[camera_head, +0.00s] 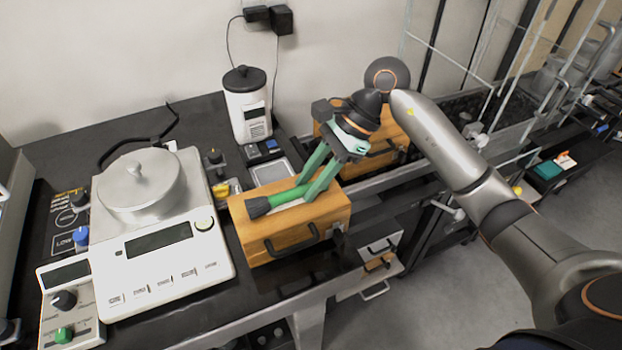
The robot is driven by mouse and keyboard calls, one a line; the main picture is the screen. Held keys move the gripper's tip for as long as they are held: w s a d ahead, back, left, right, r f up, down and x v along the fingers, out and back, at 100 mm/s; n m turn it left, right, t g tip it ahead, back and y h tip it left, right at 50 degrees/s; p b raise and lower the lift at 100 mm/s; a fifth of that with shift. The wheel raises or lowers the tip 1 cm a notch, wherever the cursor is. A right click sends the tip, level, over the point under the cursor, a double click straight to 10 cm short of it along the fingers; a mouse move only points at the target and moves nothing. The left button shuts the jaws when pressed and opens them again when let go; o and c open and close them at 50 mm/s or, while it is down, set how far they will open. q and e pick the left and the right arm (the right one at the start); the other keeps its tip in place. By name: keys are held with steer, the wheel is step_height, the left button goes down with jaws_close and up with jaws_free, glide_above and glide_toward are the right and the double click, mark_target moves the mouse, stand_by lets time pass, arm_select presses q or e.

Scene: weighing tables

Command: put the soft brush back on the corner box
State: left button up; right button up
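The soft brush (285,197) has a green handle and dark bristles. It lies along the top of a wooden box (290,240) at the table's front right corner, bristles to the left. My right gripper (307,190) reaches down from the upper right, with its green fingers at the right end of the handle. The fingers hide part of that end. I cannot tell whether they grip the handle or stand apart around it. My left gripper is not in view.
A white balance (160,255) with a round metal pan stands left of the box. A white canister (247,105) with a black lid stands behind. A second wooden box (380,158) is beyond my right gripper.

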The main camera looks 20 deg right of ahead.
steer(key=o, duration=0.3)
steer(key=shift+r, duration=0.2)
steer(key=v, duration=1.2)
